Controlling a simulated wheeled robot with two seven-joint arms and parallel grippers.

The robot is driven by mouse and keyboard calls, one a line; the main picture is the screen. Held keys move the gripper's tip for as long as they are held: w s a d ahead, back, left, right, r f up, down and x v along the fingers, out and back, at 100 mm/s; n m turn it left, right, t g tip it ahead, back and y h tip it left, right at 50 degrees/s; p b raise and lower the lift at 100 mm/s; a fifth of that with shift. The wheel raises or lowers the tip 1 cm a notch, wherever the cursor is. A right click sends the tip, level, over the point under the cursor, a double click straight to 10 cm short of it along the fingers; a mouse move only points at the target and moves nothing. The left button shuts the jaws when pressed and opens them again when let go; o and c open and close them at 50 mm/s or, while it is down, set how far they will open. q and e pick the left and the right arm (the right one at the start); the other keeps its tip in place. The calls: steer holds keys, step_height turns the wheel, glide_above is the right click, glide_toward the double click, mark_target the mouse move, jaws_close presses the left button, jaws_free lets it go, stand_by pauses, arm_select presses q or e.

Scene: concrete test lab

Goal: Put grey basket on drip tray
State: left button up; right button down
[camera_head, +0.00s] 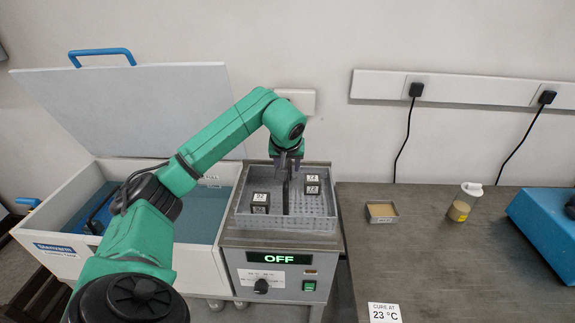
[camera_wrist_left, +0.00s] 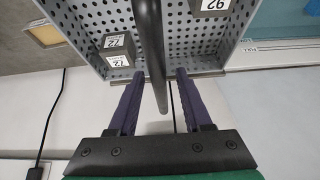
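The grey basket (camera_head: 318,224) is a perforated open box on top of the grey machine, with dark labelled cubes inside. In the left wrist view the basket (camera_wrist_left: 95,20) shows its holed floor and its dark bar handle (camera_wrist_left: 150,45). My left gripper (camera_head: 287,160) is above the basket's far part. In the wrist view its two purple fingers (camera_wrist_left: 158,102) are spread, one on each side of the handle, with gaps to it. My right gripper is not in view.
The machine's display (camera_head: 279,258) reads OFF. A white chest (camera_head: 190,263) with raised lid and blue interior stands left, holding another dark handle.

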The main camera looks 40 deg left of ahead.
arm_select(q)
steer(key=shift+r, duration=0.3)
steer(key=v, duration=1.1)
steer(key=shift+s+d+r, duration=0.15)
steer(key=shift+d+r, duration=0.05)
steer(key=shift+r, duration=0.15)
